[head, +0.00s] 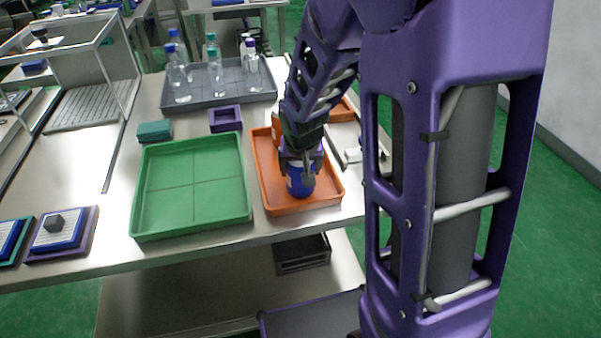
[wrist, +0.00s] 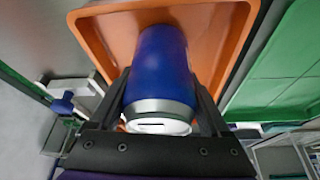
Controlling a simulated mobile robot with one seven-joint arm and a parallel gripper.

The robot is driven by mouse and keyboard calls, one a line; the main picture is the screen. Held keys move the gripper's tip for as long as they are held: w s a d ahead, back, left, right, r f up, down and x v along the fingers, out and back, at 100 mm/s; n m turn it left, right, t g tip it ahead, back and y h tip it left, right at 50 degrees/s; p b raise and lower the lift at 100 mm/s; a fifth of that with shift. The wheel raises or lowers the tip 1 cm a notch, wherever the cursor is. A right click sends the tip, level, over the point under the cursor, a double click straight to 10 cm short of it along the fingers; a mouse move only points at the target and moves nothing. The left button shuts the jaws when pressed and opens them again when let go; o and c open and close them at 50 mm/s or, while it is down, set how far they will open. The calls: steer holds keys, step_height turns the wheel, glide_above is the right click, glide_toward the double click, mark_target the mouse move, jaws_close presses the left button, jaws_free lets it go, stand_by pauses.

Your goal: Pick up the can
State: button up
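A blue can (head: 301,184) with a silver rim stands in the orange tray (head: 266,168) on the metal table. In the wrist view the can (wrist: 163,68) lies between my fingers, its silver top end nearest the camera. My gripper (head: 301,166) reaches down over the can from above and hides its upper part in the head view. In the wrist view the gripper (wrist: 162,85) has one dark finger close along each side of the can. I cannot tell whether the fingers press on it. The can appears low in the tray; its base contact is not clear.
A green tray (head: 192,225) is left of the orange tray. A grey tray with several bottles (head: 215,102) stands behind. A small purple box (head: 225,119) and a green block (head: 154,131) sit between them. White items (head: 354,155) lie right of the orange tray.

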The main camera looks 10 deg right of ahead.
steer(key=c, duration=0.9)
jaws_close()
steer(key=shift+r, duration=0.1)
